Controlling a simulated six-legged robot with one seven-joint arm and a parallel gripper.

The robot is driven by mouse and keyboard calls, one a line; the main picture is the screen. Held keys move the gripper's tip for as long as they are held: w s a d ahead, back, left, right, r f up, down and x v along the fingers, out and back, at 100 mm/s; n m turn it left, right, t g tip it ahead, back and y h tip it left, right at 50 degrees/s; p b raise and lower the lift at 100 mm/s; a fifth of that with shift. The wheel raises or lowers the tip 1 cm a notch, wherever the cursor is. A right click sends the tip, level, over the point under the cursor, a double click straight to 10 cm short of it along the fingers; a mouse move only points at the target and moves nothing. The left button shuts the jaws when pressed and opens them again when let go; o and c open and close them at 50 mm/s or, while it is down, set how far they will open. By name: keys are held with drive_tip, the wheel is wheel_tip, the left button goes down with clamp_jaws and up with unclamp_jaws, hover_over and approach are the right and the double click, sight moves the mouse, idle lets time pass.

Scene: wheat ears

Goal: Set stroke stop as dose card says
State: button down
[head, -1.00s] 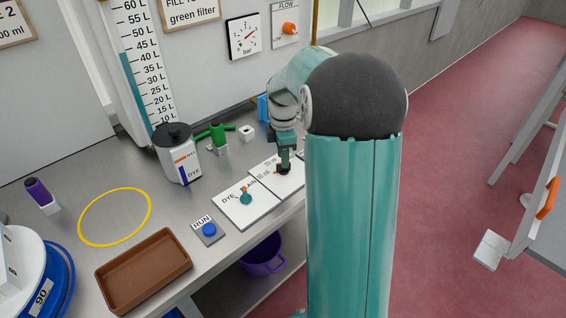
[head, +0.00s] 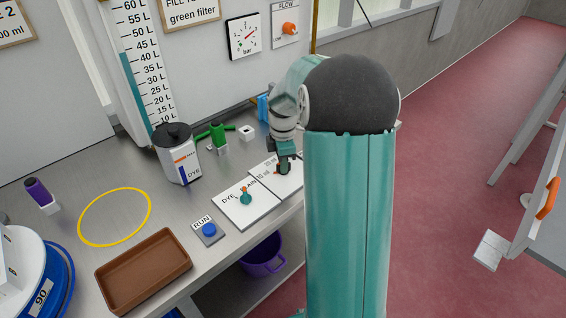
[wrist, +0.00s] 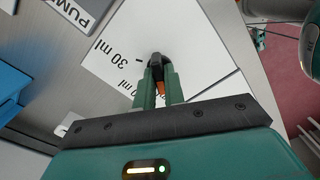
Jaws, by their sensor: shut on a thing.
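My gripper (wrist: 157,82) is shut on a small dark stop knob (wrist: 156,60) with an orange pointer (wrist: 160,89). The knob sits on a white scale plate (wrist: 120,40) with a "30 ml" mark and another ml mark, partly cut off. The knob is close to the "30 ml" dash. In the head view my gripper (head: 284,168) is over the same plate (head: 268,170), right of the DYE/DRAIN plate (head: 235,212). A card (head: 14,22) at the upper left shows "2" and "00 ml", cut off by the edge.
The DYE/DRAIN plate carries a teal lever (head: 246,197). A RUN button (head: 209,230), brown tray (head: 145,270), dye canister (head: 178,155) and green valve (head: 217,133) stand on the bench. A PUMP label (wrist: 70,8) and blue block (wrist: 12,90) lie near my gripper.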

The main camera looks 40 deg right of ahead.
drive_tip(key=shift+m, duration=0.3)
drive_tip(key=m, duration=1.7)
drive_tip(key=shift+d+m, duration=0.1)
drive_tip(key=shift+m, duration=0.3)
drive_tip(key=m, duration=0.5)
drive_tip(key=shift+m, duration=0.3)
drive_tip(key=c, duration=1.5)
unclamp_jaws()
